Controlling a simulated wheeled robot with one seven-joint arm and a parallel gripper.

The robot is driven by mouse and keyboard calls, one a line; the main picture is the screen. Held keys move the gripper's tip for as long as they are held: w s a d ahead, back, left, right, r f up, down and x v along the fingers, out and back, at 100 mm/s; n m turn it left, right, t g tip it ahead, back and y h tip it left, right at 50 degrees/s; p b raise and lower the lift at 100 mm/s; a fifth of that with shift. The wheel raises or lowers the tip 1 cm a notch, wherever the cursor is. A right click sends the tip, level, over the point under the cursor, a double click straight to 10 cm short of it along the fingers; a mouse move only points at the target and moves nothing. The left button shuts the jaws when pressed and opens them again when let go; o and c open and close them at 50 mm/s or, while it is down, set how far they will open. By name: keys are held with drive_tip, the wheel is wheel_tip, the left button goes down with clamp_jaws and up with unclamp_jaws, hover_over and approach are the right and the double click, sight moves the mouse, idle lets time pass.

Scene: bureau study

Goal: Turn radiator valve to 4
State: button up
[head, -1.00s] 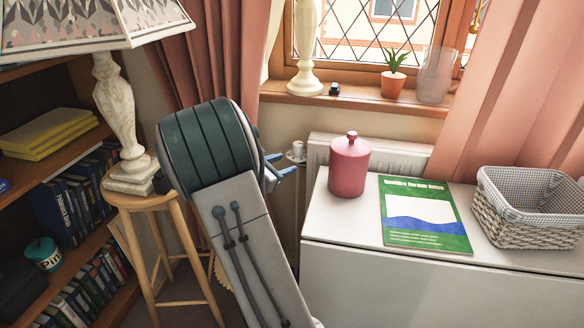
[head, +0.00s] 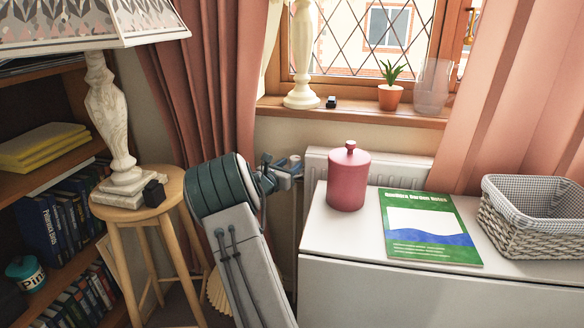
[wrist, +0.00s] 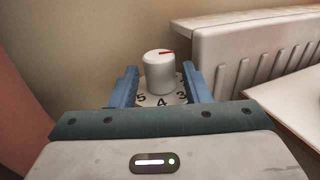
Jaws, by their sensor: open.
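The radiator valve's white knob (wrist: 158,74) stands upright in the wrist view, with a red mark on its top towards the right. Its white dial (wrist: 162,100) shows 5, 4 and 3, with 4 on the near side. The red mark points away from the 4, to the right; I cannot tell which number it meets. My gripper (wrist: 159,76) is open, with one blue finger on each side of the knob and gaps visible. In the head view my gripper (head: 280,166) is at the small white valve (head: 295,159), left of the radiator.
The radiator (wrist: 245,45) is close on the right, behind a white table (head: 330,235). The table holds a pink jar (head: 348,180), a green booklet (head: 428,228) and a wicker basket (head: 530,225). A wooden stool (head: 165,185) with a lamp stands left of my arm.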

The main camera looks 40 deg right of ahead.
drive_tip(key=shift+x, duration=1.15)
drive_tip(key=c, duration=0.7)
drive_tip(key=shift+w+r+m+g+h+p, duration=0.1)
drive_tip(key=shift+r+m+g+h+p, duration=0.2)
drive_tip(key=shift+g+p, duration=0.5)
drive_tip(key=shift+f+m+g+p, duration=0.2)
drive_tip(key=shift+m+g+p, duration=0.2)
drive_tip(key=shift+p, duration=0.4)
drive_tip(key=shift+f, duration=0.1)
drive_tip(key=o, duration=0.7)
